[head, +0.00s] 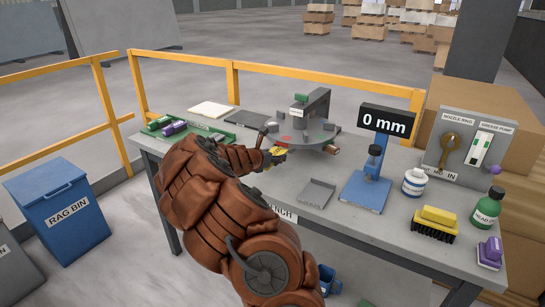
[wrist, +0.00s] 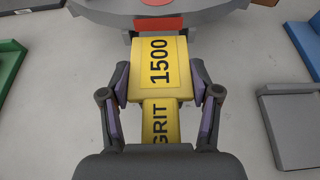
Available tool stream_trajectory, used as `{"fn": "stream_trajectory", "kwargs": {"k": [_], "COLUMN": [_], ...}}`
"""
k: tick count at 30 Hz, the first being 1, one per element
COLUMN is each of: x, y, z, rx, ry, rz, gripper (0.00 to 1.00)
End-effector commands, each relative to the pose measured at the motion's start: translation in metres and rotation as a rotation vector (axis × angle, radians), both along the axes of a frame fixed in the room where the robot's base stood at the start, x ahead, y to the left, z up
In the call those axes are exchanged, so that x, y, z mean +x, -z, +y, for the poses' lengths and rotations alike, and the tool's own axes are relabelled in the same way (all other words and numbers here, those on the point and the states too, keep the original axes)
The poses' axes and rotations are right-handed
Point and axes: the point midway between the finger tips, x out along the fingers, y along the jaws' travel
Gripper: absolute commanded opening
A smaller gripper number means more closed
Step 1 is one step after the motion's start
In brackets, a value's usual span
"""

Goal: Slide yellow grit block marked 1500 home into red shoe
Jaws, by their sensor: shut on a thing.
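The yellow grit block (wrist: 158,68) is marked 1500 and GRIT and points away from me, toward the round grey polishing head. My gripper (wrist: 160,98) is shut on its two sides. In the head view the block (head: 278,151) shows only as a small yellow patch beyond my arm, with my gripper (head: 266,158) partly hidden.
The round grey head (head: 313,133) stands on the bench. A grey tray (head: 317,194), a blue gauge stand (head: 364,190) and bottles lie to the right. A green tray (head: 190,131) with purple and green blocks is at left. Bare bench shows around my gripper.

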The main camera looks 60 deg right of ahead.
Motion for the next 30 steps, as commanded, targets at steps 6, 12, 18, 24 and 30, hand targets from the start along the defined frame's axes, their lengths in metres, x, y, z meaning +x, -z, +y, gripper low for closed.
{"fn": "stream_trajectory", "kwargs": {"k": [6, 12, 18, 24, 30], "x": [0.000, 0.001, 0.001, 0.001, 0.001], "y": [-0.001, -0.001, -0.001, -0.001, -0.001], "z": [-0.005, -0.008, -0.013, -0.016, -0.016], "rx": [-0.001, -0.001, -0.001, -0.001, -0.002], "ry": [0.000, -0.001, -0.001, -0.001, -0.001], "rz": [0.000, 0.000, 0.000, 0.000, 0.000], "gripper": [0.14, 0.14, 0.14, 0.14, 0.14]}}
